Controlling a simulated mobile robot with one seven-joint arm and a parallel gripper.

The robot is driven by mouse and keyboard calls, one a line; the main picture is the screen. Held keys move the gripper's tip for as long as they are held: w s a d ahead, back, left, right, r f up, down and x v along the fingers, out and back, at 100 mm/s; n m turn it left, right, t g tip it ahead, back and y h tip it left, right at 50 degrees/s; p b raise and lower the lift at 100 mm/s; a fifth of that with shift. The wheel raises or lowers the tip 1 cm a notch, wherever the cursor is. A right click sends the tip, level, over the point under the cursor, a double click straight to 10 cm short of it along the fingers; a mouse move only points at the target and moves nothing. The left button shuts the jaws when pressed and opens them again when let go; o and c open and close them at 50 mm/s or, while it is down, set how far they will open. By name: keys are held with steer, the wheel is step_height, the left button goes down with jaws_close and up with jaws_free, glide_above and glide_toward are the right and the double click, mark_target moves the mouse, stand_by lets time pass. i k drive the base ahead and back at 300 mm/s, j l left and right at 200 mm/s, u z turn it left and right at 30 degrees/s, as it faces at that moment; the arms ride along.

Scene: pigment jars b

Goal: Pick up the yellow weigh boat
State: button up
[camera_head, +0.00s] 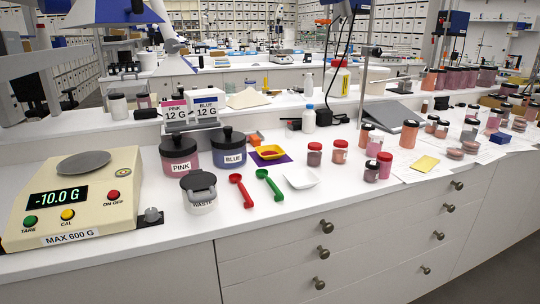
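The jar labelled PINK (180,168), the WASTE jar (199,200), a red scoop (242,192) and a green scoop (270,186) stand or lie nearby. A scale (115,180) reading -10.0 G is at left. Several pigment jars crowd the right; the front bench edge is mostly clear.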

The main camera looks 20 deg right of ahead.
mark_target(274, 151)
steer(key=i+l, duration=0.1)
steer(key=l, duration=0.4)
steer(key=i+l, duration=0.15)
steer(key=l, duration=0.35)
steer(key=i+l, duration=0.1)
steer(key=l, duration=0.4)
steer(key=i+l, duration=0.15)
steer(key=l, duration=0.35)
steer(key=i+l, duration=0.1)
steer(key=l, duration=0.4)
steer(key=i+l, duration=0.4)
steer(key=i, duration=0.2)
steer(key=u, duration=0.05)
